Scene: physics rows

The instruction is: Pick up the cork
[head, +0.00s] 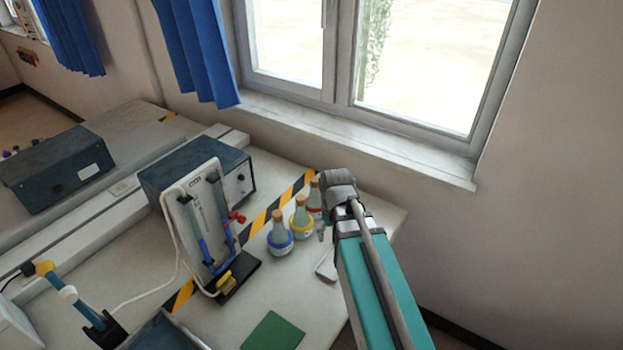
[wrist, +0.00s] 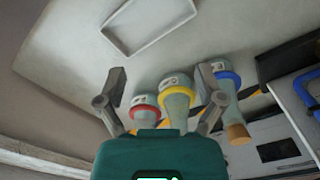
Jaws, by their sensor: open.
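Three conical flasks with corks stand together on the bench. The blue-ringed flask (head: 280,242) has a tan cork (head: 278,215), which also shows in the wrist view (wrist: 238,133). The yellow-ringed flask (head: 301,223) and the red-ringed flask (head: 314,198) have corks too; in the wrist view my gripper's body hides those. My gripper (wrist: 163,76) is open and empty, its fingers spread on either side of the red-ringed (wrist: 145,112) and yellow-ringed (wrist: 178,98) flasks in that picture. The right finger overlaps the blue-ringed flask (wrist: 226,90). In the head view my arm covers most of the gripper.
A shallow white tray (wrist: 105,34) lies near the flasks. A stand with blue-ended tubes (head: 208,230) and a dark box (head: 238,178) are left of them. A green mat (head: 273,332) lies in front. The window wall is behind.

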